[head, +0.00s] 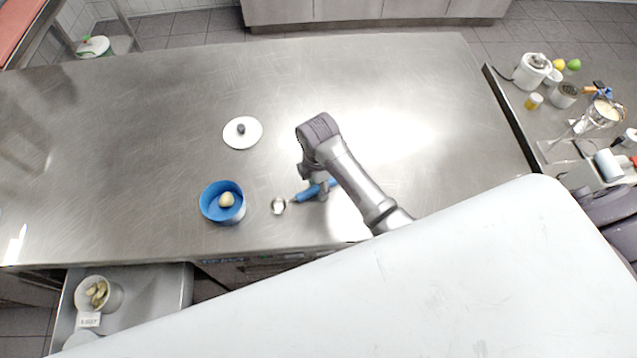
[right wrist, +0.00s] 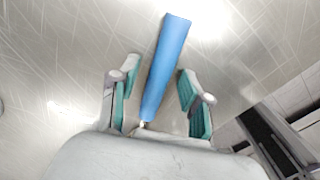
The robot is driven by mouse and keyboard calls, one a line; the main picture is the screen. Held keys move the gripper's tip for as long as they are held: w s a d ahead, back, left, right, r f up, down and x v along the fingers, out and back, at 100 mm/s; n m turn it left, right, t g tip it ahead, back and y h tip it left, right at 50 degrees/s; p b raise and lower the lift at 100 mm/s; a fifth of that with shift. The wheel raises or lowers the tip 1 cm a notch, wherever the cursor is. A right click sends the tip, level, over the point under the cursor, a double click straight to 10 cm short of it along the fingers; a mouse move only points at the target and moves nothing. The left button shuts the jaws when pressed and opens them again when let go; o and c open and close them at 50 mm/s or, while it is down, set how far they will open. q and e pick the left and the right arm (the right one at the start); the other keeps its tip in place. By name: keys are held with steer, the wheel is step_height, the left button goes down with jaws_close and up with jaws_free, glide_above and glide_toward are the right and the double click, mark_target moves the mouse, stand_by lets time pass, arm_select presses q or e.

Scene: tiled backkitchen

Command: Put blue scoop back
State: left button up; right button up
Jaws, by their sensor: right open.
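The blue scoop lies on the steel table, its blue handle (head: 305,195) pointing right and its round metal head (head: 278,205) to the left. My right gripper (head: 318,191) is low over the handle and hides part of it. In the right wrist view the handle (right wrist: 167,62) runs between the two open fingers of the right gripper (right wrist: 158,82), with a gap on both sides. The scoop's head is not visible there. A blue tub (head: 211,214) with a pale ball (head: 226,199) in it stands left of the scoop. My left gripper is not in view.
A white lid with a dark knob (head: 248,141) lies behind the tub. The steel table (head: 130,110) is otherwise mostly clear. A lower shelf at front left holds a white container (head: 114,298) with food pieces. A cluttered side counter (head: 520,115) stands at the right.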

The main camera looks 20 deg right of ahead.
step_height(320, 180, up, 6)
steer(key=shift+w+r+b, duration=0.15)
steer(key=shift+b, duration=0.75)
step_height(320, 180, up, 6)
steer(key=shift+f+p, duration=0.1)
steer(key=shift+p, duration=0.75)
